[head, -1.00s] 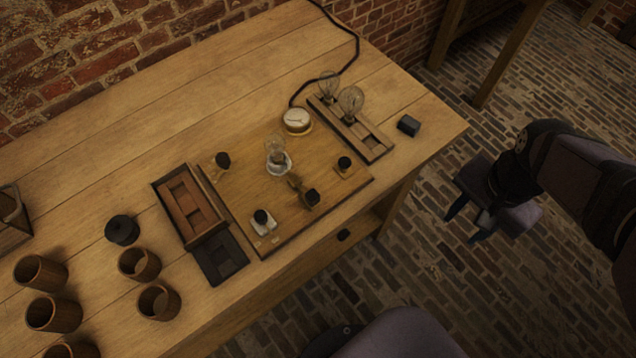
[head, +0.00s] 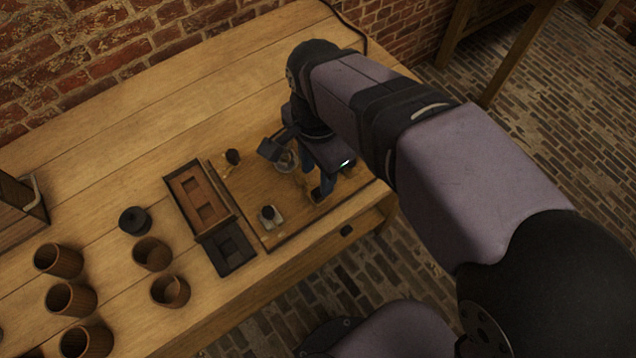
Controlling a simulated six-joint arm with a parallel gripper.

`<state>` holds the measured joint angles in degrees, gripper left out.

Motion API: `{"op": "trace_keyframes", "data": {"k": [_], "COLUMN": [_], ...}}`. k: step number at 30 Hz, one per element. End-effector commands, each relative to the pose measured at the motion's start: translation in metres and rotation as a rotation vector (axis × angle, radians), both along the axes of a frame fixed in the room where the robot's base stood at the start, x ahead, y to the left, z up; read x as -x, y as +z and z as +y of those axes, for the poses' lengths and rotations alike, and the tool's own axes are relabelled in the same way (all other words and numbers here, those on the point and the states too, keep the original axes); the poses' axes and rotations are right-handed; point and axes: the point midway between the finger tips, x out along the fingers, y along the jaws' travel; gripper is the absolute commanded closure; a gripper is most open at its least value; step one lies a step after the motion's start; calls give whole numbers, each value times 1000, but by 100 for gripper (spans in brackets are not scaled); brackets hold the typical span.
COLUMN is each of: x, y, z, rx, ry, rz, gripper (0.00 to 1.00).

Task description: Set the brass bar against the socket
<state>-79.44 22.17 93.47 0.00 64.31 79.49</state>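The socket (head: 287,160) with its clear bulb stands on the wooden board, partly hidden behind my wrist. A small part of what looks like the brass bar (head: 300,181) shows just in front of the socket, beside my fingers. I cannot tell whether the bar touches the socket. My gripper (head: 319,184) points down at the bar's black-handled end, with its dark blue fingers low over the board. The handle is mostly hidden by the fingers, and I cannot tell whether they are closed on it.
Several wooden jars (head: 170,291) stand farther left. My arm hides the board's right side.

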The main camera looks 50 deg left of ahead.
Motion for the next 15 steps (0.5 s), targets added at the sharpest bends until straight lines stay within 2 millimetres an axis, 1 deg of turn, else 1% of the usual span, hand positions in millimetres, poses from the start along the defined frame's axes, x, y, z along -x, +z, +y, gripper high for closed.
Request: {"op": "trace_keyframes", "data": {"k": [15], "x": [-1], "y": [-59], "z": [-1], "rx": [4], "ry": [1], "rz": [1], "gripper": [62]}}
